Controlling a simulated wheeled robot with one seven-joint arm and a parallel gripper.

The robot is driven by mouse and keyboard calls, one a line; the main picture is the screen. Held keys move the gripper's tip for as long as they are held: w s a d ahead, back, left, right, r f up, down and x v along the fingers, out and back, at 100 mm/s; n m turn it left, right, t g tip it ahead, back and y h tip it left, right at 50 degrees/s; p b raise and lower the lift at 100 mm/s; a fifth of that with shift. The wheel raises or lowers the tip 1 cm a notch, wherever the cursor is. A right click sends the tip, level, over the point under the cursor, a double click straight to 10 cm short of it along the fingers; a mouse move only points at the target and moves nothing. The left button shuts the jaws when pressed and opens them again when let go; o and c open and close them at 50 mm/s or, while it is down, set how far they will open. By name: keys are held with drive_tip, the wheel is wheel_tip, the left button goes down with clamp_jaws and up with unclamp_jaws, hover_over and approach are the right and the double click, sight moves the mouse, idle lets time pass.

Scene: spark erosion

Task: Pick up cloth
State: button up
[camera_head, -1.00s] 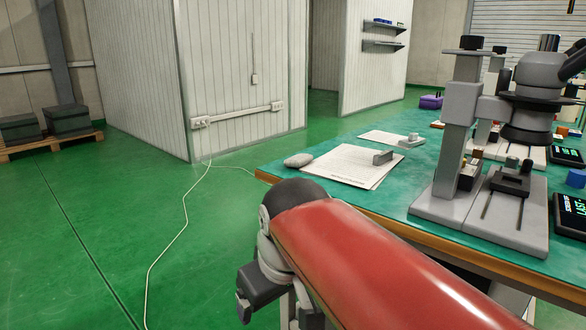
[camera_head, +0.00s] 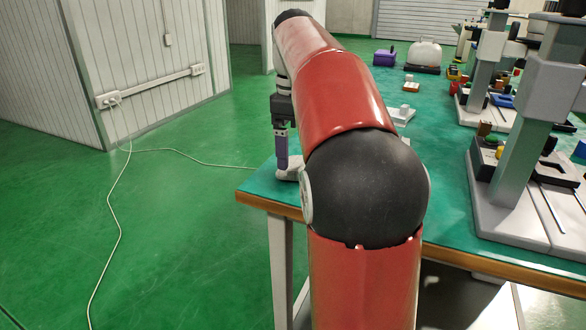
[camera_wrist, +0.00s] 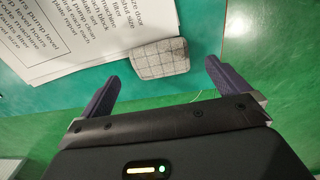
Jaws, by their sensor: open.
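The cloth (camera_wrist: 160,58) is a small, folded, light grey checked pad. In the wrist view it lies beside the printed sheets, near the table edge. My gripper (camera_wrist: 161,74) is open, with one dark purple finger to each side of the cloth and the cloth slightly beyond the fingertips. In the head view the cloth (camera_head: 290,172) is a pale shape at the table's near left corner, partly hidden by my gripper (camera_head: 282,166), which points down over it. The remaining height above the cloth is hard to judge.
Printed sheets (camera_wrist: 85,35) lie next to the cloth; my arm hides them in the head view. The green table (camera_head: 450,215) has a wooden edge close by. Grey stands (camera_head: 515,120) and a purple box (camera_head: 385,57) stand farther right and back.

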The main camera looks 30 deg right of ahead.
sight(291, 162)
drive_tip(key=f, duration=0.4)
drive_tip(key=shift+w+a+f+b, duration=0.2)
drive_tip(key=shift+w+a+b, duration=0.05)
drive_tip(key=shift+a+b, duration=0.1)
drive_tip(key=shift+c, duration=0.4)
drive_tip(key=c, duration=0.9)
